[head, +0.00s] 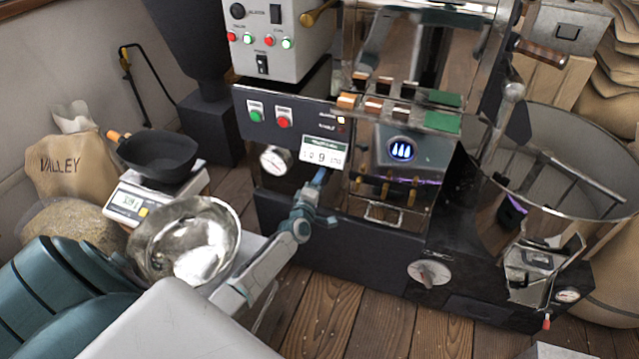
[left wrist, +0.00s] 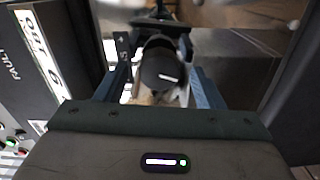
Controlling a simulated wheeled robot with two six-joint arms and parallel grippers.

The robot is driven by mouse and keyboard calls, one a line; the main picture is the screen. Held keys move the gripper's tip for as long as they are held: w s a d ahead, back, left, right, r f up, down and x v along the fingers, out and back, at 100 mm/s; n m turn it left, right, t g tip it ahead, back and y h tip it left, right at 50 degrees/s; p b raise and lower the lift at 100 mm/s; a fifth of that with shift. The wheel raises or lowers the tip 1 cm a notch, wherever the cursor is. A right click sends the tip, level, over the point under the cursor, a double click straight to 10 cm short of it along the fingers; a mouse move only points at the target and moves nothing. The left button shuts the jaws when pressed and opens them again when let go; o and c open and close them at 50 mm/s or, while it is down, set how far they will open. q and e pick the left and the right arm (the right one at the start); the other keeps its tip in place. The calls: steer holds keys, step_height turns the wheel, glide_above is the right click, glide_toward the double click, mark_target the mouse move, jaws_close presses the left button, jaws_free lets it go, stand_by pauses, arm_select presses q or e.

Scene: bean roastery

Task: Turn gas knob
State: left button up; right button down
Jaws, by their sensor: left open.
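A dark round knob with a white pointer line (left wrist: 163,68) shows in the left wrist view, between the two blue fingers of my left gripper (left wrist: 156,42). The fingers stand apart on either side of it; I cannot tell whether they touch it. In the head view my left gripper (head: 324,176) is at the roaster's front, just below the small display (head: 323,152), and I cannot make out the knob there. My right gripper is not in view.
A pressure gauge (head: 276,160) is left of my gripper. A silver dial (head: 429,273) is low on the roaster's dark base. A steel bowl (head: 187,241) and a scale (head: 140,199) bearing a black pan (head: 158,154) stand at the left. A round cooling bin (head: 577,135) is at the right.

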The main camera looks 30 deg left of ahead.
arm_select(q)
steer(key=p+v, duration=0.2)
steer(key=v, duration=0.8)
steer(key=shift+s, duration=0.25)
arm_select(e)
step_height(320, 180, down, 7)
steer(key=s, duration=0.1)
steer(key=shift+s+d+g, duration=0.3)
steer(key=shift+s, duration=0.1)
